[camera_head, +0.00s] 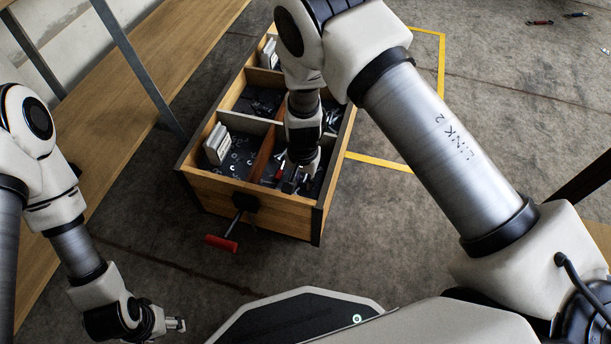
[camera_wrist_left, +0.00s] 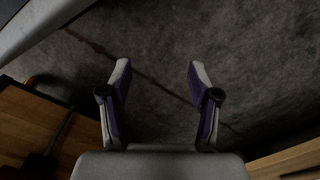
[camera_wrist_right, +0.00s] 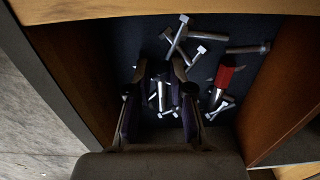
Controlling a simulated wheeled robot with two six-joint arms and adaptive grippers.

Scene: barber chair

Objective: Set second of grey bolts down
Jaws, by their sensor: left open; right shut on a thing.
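My right gripper (camera_head: 290,184) reaches down into the near right compartment of the wooden crate (camera_head: 225,188). In the right wrist view its fingers (camera_wrist_right: 160,72) are close together around a grey bolt (camera_wrist_right: 160,95), just above or among the others; whether it touches the floor I cannot tell. Several grey bolts (camera_wrist_right: 198,37) with hex heads lie loose on the dark compartment floor, partly hidden by the fingers. My left gripper (camera_head: 178,324) is open and empty, low at the left, apart from the crate. Its spread fingers show in the left wrist view (camera_wrist_left: 160,75) above bare floor.
A red-handled tool (camera_wrist_right: 224,76) lies among the bolts. The near left compartment holds a pale block (camera_head: 217,144) and small scattered pieces. A red-ended handle (camera_head: 222,243) sticks out from the crate's front. A wooden bench (camera_head: 110,125) runs along the left.

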